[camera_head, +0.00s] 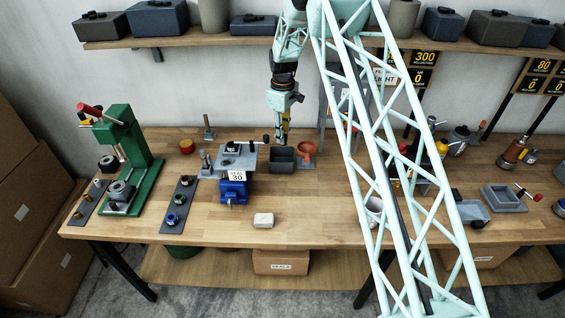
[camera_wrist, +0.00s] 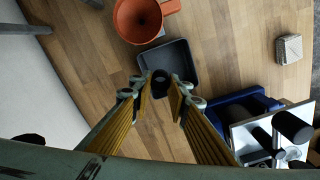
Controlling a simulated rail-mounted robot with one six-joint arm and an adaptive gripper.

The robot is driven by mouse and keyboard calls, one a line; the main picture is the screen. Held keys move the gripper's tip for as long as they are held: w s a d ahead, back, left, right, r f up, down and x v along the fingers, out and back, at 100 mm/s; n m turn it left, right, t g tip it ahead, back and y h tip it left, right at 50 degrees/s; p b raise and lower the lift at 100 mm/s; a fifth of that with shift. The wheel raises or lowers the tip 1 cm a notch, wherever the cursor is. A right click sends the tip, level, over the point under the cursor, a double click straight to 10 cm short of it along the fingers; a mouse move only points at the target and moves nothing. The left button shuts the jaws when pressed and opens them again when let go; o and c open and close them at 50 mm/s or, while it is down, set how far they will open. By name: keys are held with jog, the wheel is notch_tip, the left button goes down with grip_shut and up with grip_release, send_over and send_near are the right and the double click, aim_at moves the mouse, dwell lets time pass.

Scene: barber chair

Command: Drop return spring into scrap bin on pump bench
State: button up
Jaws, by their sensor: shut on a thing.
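My gripper (camera_head: 281,138) points down over the pump bench, just above a small dark grey open bin (camera_head: 283,162). In the wrist view, my gripper (camera_wrist: 161,88) has its yellow-padded fingers closed around a small dark round piece (camera_wrist: 160,76), which I take to be the return spring; its coils are not clear. The piece overlaps the lower part of the bin (camera_wrist: 189,54) in that view, and its height above the bin floor cannot be told. In the head view the fingers hide the piece.
An orange funnel-shaped cup (camera_head: 306,151) stands right beside the bin; the wrist view also shows it (camera_wrist: 140,18). A blue vice (camera_head: 233,189) with a metal plate stands to the left. A pale block (camera_head: 263,220) lies in front. The bench (camera_head: 310,215) is clear before the bin.

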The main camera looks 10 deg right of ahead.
jog(key=shift+f, duration=0.2)
jog(key=shift+f+b, duration=0.3)
jog(key=shift+f, duration=2.45)
jog(key=o, duration=0.8)
notch_tip(320, 180, up, 12)
